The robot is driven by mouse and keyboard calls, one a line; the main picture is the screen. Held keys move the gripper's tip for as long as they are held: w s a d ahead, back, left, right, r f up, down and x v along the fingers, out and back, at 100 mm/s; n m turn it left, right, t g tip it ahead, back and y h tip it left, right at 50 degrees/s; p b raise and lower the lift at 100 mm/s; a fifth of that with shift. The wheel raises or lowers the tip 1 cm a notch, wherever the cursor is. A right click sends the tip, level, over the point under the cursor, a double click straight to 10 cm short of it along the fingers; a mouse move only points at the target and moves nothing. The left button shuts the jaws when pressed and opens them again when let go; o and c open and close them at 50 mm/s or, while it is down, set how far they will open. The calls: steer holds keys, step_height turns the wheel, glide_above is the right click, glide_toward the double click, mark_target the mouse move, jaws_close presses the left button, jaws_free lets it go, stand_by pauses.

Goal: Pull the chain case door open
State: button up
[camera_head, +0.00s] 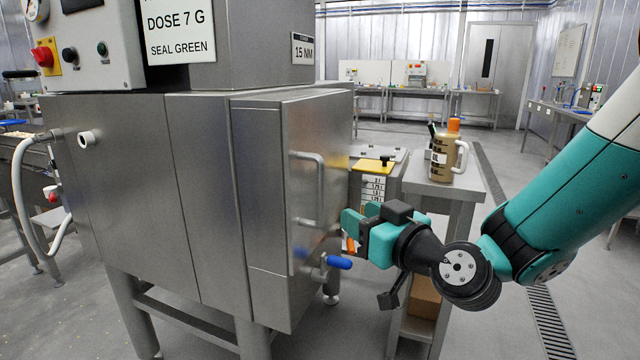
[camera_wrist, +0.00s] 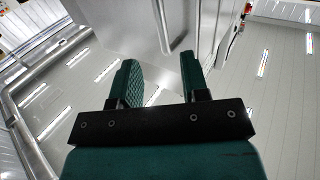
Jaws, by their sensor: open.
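The chain case door (camera_head: 268,215) is a tall steel panel on the right face of the steel machine, and it looks shut. Its upright bar handle (camera_head: 321,190) is on the door's right part. My gripper (camera_head: 348,232) is to the right of the handle's lower end, apart from it in the picture. In the wrist view my gripper (camera_wrist: 158,62) has its two green fingers spread, with nothing between them. The handle (camera_wrist: 165,25) shows there beyond the fingertips, its near end in line with the gap, against the door panel (camera_wrist: 115,22).
A blue-handled lever (camera_head: 338,262) sticks out below the door handle, close under my gripper. A steel side table (camera_head: 465,188) with a tan jug (camera_head: 447,157) stands behind my gripper. Open floor (camera_head: 500,320) lies to the right.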

mark_target(323, 194)
steer(key=p+x, duration=0.5)
steer(key=x, duration=0.7)
steer(key=shift+w+a+p, duration=0.15)
steer(key=shift+a+p, duration=0.05)
steer(key=shift+p, duration=0.15)
steer(key=shift+c, duration=0.2)
jaws_close()
